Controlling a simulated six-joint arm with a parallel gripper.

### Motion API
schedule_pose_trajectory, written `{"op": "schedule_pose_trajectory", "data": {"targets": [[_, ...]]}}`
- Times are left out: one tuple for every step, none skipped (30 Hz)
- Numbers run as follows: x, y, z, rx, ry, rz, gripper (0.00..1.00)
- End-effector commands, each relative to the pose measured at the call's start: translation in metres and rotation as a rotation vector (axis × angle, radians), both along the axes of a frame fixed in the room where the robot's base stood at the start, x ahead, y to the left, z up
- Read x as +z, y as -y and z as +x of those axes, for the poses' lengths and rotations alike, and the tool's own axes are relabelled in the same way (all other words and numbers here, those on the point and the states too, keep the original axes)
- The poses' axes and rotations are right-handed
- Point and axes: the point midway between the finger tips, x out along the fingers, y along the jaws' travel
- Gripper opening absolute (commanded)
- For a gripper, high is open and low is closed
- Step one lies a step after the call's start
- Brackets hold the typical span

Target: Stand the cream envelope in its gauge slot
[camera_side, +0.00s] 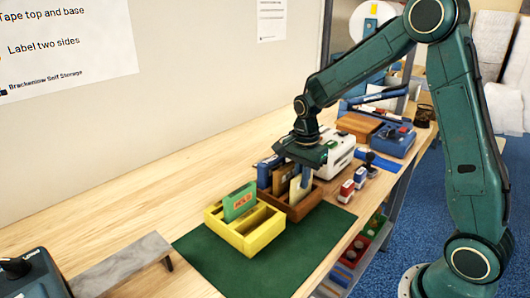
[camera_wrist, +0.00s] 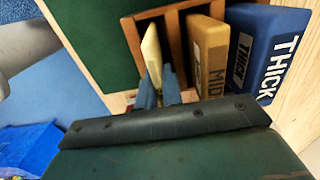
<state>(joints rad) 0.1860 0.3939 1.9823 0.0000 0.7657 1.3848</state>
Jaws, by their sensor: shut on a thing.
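The cream envelope (camera_wrist: 152,52) is thin and pale, seen edge-on in the wrist view. My gripper (camera_wrist: 158,88) is shut on it, a blue finger on each side. It is over or inside the end compartment of the brown wooden rack (camera_wrist: 174,40), beside the tan MID block (camera_wrist: 207,58). The blue THICK block (camera_wrist: 262,50) is beyond that. In the side view my gripper (camera_side: 303,178) points down at the rack (camera_side: 302,209), with the envelope (camera_side: 296,190) upright or nearly so below it. I cannot tell whether its lower edge touches the rack floor.
A yellow tray (camera_side: 250,241) with a green HOLD card (camera_side: 239,202) stands just left of the rack on a green mat (camera_side: 212,262). A white machine (camera_side: 338,155) stands close behind the rack. Small stamps (camera_side: 347,190) stand to the right.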

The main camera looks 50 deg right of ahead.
Motion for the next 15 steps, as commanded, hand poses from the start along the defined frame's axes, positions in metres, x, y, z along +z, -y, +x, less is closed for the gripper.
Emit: {"op": "schedule_pose_trajectory", "data": {"targets": [[0.001,0.0,0.0,0.0,0.001,0.0,0.0],[0.002,0.0,0.0,0.0,0.002,0.0,0.0],[0.003,0.0,0.0,0.0,0.002,0.0,0.0],[0.004,0.0,0.001,0.0,0.002,0.0,0.0],[0.005,0.0,0.001,0.0,0.002,0.0,0.0],[0.007,0.0,0.001,0.0,0.002,0.0,0.0],[0.008,0.0,0.001,0.0,0.002,0.0,0.0],[0.009,0.0,0.0,0.0,0.001,0.0,0.0],[0.011,0.0,0.0,0.0,0.001,0.0,0.0],[0.012,0.0,0.0,0.0,0.001,0.0,0.0],[0.014,0.0,0.0,0.0,0.001,0.0,0.0],[0.015,0.0,0.001,0.0,0.002,0.0,0.0],[0.017,0.0,0.001,0.0,0.002,0.0,0.0],[0.018,0.0,0.001,0.0,0.003,0.0,0.0],[0.02,0.0,0.001,0.0,0.003,0.0,0.0]]}}
